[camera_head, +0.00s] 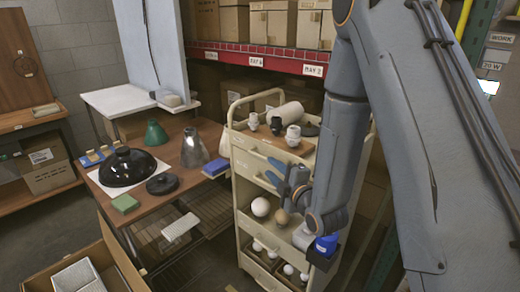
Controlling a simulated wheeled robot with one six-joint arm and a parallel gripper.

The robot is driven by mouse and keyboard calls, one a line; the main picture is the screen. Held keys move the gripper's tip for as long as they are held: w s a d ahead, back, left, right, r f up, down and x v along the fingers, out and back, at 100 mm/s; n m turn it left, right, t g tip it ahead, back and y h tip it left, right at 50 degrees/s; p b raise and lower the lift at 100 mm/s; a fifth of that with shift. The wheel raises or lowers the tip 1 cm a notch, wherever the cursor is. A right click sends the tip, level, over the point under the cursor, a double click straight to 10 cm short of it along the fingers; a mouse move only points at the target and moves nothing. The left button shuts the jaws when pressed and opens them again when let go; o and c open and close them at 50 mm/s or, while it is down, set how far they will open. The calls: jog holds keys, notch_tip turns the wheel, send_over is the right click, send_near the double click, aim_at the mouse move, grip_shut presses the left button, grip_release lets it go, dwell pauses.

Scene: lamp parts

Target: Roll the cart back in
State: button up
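The cream cart (244,208) stands right of the wooden workbench, in front of the red-edged rack. Its tubular handle (254,97) rises at the back left of its top. Several dark and white lamp sockets and a pale roll stand on the top. White and tan globes (260,207) sit on its lower levels. My gripper (270,171) is in front of the cart's upper front, its blue fingers spread apart and pointing left. Nothing shows between them. Whether they touch the cart I cannot tell.
The workbench (187,190) holds a black dome shade, a green shade, a grey shade and a blue box. An open cardboard box (125,262) stands at the front left. The rack (255,59) behind holds cartons. Some bare floor shows between box and cart.

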aim_at(262, 157)
jog(key=x, duration=0.3)
jog(key=p+x, duration=0.1)
jog(key=x, duration=0.2)
jog(key=p+x, duration=0.1)
jog(key=x, duration=0.2)
jog(key=shift+r, duration=0.3)
jog(key=shift+d, duration=0.1)
jog(key=shift+c, duration=0.3)
grip_shut()
